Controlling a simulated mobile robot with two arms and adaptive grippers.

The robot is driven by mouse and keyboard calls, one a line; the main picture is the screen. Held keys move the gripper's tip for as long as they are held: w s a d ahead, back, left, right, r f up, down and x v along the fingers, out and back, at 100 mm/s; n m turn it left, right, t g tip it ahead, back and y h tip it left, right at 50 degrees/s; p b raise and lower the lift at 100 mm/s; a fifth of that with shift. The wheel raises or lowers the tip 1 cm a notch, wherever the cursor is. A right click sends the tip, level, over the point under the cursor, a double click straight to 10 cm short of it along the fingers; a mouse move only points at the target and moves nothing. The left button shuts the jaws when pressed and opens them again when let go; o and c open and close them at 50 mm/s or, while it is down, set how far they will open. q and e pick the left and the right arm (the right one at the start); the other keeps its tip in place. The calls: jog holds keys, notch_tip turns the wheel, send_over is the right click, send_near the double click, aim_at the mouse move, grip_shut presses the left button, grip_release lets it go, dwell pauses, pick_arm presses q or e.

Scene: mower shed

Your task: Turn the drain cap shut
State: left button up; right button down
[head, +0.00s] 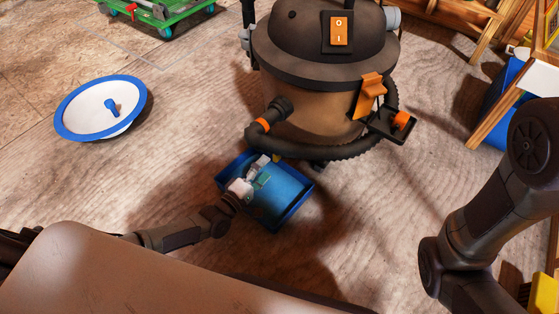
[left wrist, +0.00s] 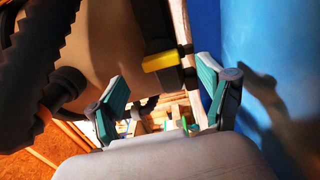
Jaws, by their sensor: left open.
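A shop vacuum with a tan drum (head: 310,100) and dark lid stands on the floor. In the left wrist view its drum (left wrist: 105,35) fills the upper left. A dark fitting with a yellow part (left wrist: 163,60), which looks like the drain cap, sticks out near the drum's bottom. My left gripper (head: 261,170) is low over the blue tray, beside the drum. In the left wrist view the gripper (left wrist: 166,100) is open, its teal fingers apart and empty, with the yellow part beyond and between them. My right gripper is out of view.
A blue tray (head: 300,203) sits in front of the vacuum; its wall (left wrist: 245,50) is close at right in the wrist view. A black hose (head: 310,149) curves round the drum. A white lid with blue rim (head: 78,110) lies left on open floor.

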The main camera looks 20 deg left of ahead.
aim_at(275, 158)
pick_arm(q)
jog(key=b+x, duration=0.2)
jog(key=x, duration=0.3)
jog(key=shift+w+f+b, duration=0.15)
jog(key=shift+b, duration=0.2)
jog(key=shift+w+d, duration=0.2)
jog(key=shift+w, duration=0.25)
jog(key=shift+c, duration=0.2)
jog(key=c, duration=1.1)
